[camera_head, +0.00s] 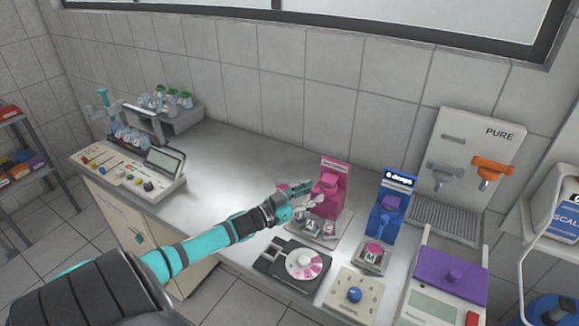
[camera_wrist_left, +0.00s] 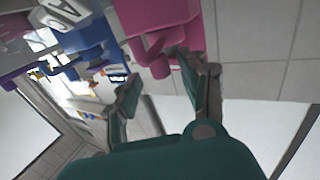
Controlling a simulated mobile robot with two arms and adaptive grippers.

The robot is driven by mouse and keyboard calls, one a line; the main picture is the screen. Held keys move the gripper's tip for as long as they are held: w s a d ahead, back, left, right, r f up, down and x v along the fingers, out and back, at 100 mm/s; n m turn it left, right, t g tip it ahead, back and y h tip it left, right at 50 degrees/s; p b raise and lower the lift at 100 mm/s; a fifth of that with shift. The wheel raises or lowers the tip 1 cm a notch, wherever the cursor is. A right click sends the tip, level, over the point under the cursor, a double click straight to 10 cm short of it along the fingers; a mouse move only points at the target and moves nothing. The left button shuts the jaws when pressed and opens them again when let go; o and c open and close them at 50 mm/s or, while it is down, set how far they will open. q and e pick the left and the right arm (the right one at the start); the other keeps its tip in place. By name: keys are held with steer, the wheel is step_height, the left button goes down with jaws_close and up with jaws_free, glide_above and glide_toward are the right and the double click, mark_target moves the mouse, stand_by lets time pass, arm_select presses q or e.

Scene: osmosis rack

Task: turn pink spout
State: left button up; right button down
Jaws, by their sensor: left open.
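The pink dispenser (camera_head: 333,172) stands upright on the counter near the wall, with its pink spout (camera_head: 327,183) on the front. My left gripper (camera_head: 307,194) is just left of the spout, its fingers pointing at the dispenser. In the left wrist view, the pink dispenser (camera_wrist_left: 165,14) fills the top and its pink spout (camera_wrist_left: 150,52) pokes toward the gap between the fingers. The left gripper (camera_wrist_left: 158,72) is open with nothing held. One finger lies close to the spout; I cannot tell if it touches. My right gripper is not in view.
The blue dispenser (camera_head: 390,200) stands to the right. A scale with a pink-and-white dial (camera_head: 304,264) and a knob box (camera_head: 352,294) are in front. The grey PURE panel (camera_head: 472,140) has an orange tap (camera_head: 491,170). The left-middle counter (camera_head: 222,165) is clear.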

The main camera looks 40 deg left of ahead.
arm_select(q)
steer(key=v, duration=0.9)
steer(key=shift+s+a, duration=0.2)
steer(key=shift+s, duration=0.1)
steer(key=shift+f, duration=0.1)
